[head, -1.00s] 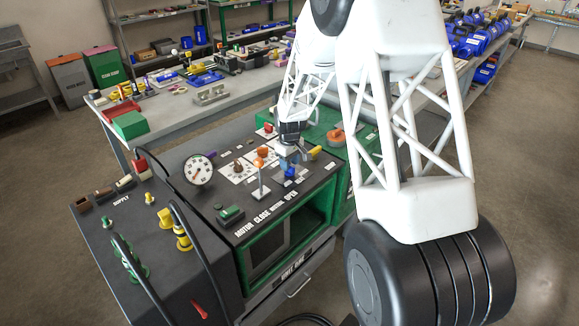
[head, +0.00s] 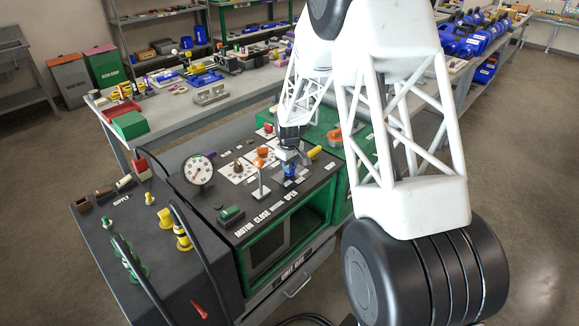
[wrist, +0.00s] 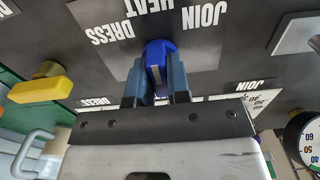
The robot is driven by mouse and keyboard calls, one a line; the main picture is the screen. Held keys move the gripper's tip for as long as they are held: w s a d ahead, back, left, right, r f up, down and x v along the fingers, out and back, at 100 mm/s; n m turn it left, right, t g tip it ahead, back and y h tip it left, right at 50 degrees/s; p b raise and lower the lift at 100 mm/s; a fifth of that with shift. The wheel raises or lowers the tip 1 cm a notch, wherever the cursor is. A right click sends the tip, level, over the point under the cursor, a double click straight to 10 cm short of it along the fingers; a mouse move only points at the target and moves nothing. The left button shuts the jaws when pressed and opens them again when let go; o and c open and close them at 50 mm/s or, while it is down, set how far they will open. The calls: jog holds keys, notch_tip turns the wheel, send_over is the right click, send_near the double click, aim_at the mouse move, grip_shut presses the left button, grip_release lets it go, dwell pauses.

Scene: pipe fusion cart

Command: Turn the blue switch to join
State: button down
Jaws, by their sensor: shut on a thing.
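The blue switch (head: 290,170) sits on the dark sloped panel of the cart, near its front right. In the wrist view the blue switch (wrist: 158,50) stands between my two fingers, with a pale stripe along its face. My gripper (wrist: 156,85) is shut on it, a finger on each side. My gripper also shows in the head view (head: 291,160), reaching down onto the switch from above. Around the switch are the labels JOIN (wrist: 204,30), HEAT (wrist: 148,6) and DRESS (wrist: 110,32). JOIN is on the right in the wrist view. The stripe's exact setting is hard to tell.
A yellow handle (head: 314,152) is close to the right of the switch. A white-topped lever (head: 260,185), orange knobs (head: 262,152), a green button (head: 230,214) and a dial gauge (head: 198,170) stand to the left. A workbench (head: 225,108) lies behind.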

jog(key=shift+m, duration=0.3)
jog(key=m, duration=0.9)
dwell(0.3)
jog(key=shift+m, duration=0.3)
jog(key=c, duration=1.1)
grip_release()
jog(key=shift+r, duration=0.1)
jog(key=shift+r, duration=3.85)
